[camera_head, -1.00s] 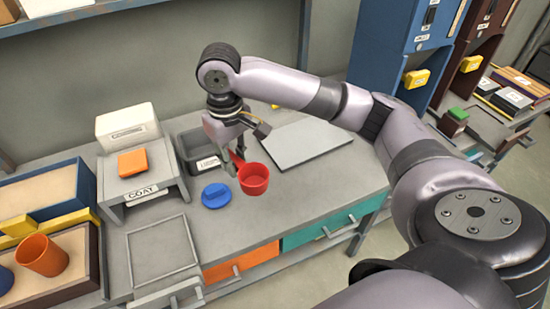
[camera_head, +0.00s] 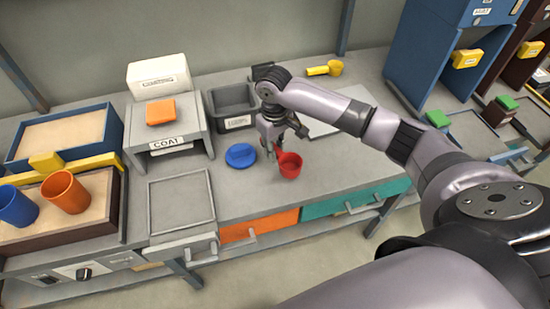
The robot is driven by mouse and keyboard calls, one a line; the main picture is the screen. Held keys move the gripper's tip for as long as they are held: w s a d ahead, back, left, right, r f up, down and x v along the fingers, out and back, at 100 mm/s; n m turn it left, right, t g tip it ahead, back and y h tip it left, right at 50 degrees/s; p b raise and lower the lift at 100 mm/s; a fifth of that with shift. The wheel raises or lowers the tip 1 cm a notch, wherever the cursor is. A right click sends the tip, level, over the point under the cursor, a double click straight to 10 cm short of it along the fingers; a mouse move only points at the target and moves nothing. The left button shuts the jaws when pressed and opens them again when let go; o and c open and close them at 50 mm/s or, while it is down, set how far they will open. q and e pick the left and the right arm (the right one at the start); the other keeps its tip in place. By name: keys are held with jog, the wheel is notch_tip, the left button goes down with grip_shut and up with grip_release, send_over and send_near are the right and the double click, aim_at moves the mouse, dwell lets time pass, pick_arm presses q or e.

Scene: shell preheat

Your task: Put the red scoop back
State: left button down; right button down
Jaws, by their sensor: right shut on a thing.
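The red scoop (camera_head: 290,166) is a round cup with a short handle. My right gripper (camera_head: 275,151) is shut on its handle, and the cup opens upward. The scoop is over the grey bench top, to the right of a blue round lid-like piece (camera_head: 240,156). I cannot tell whether its base touches the bench. My gripper partly hides the handle. My left gripper is not in view.
A grey bin (camera_head: 215,112) stands behind the scoop, beside the COAT stand (camera_head: 208,134). A flat grey plate (camera_head: 318,129) lies partly behind my arm. A yellow scoop (camera_head: 335,68) lies at the back. Orange (camera_head: 65,192) and blue (camera_head: 15,207) cups stand at left.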

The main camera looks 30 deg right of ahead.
aim_at(275, 166)
jog(key=shift+f, duration=2.45)
jog(key=c, duration=1.5)
grip_release()
jog(key=shift+f, duration=0.1)
jog(key=shift+o, duration=0.2)
notch_tip(275, 166, up, 12)
jog(key=shift+r, duration=0.2)
